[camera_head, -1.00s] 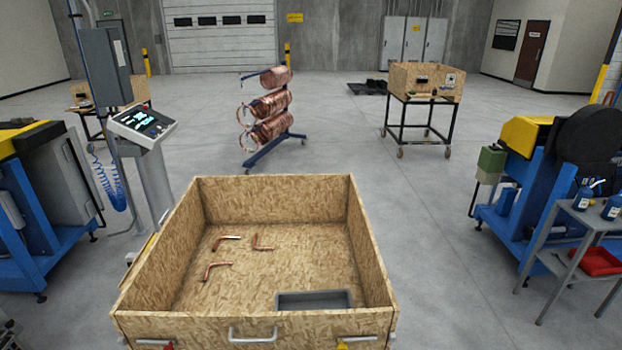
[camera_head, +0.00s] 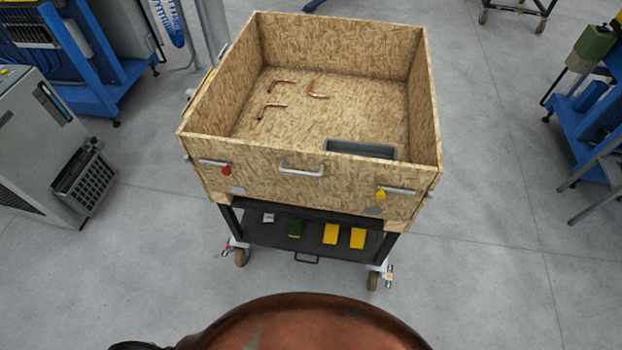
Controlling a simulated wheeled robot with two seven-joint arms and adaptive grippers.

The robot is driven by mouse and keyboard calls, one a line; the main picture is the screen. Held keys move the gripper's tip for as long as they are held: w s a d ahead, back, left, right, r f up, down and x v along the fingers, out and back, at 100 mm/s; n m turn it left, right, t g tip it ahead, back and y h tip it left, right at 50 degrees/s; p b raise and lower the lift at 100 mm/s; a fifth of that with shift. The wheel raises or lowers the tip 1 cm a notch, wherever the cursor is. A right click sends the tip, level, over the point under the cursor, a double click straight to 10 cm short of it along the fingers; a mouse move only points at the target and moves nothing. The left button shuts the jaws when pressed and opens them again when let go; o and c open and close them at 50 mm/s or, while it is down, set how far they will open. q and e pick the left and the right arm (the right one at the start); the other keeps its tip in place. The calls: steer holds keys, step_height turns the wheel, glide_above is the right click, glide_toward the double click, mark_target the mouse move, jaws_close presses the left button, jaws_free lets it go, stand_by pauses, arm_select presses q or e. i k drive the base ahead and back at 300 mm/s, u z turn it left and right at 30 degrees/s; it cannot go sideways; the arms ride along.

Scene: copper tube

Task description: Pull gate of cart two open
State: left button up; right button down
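A wooden cart box (camera_head: 350,75) of pressed board stands on a dark wheeled frame in front of me. Its near panel, the gate (camera_head: 255,167), is upright and closed, with a metal handle (camera_head: 302,170) at its top middle. A latch bar with a red tag (camera_head: 226,170) is at the gate's left, and one with a yellow tag (camera_head: 381,193) at its right. Inside lie bent copper tubes (camera_head: 318,91) and a grey tray (camera_head: 360,149) against the gate. Neither of my grippers is in view.
The cart's lower shelf (camera_head: 270,235) holds a green item (camera_head: 296,229) and yellow items (camera_head: 331,233). A grey machine (camera_head: 45,145) stands at the left, and a blue frame (camera_head: 590,115) at the right. The floor around the cart is clear. My own brown body part shows at the bottom.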

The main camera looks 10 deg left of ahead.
mark_target(321, 178)
steer(key=u, duration=0.5)
steer(key=k, duration=1.25)
steer(key=u, duration=1.05)
steer(key=i, duration=1.1)
steer(key=z, duration=0.6)
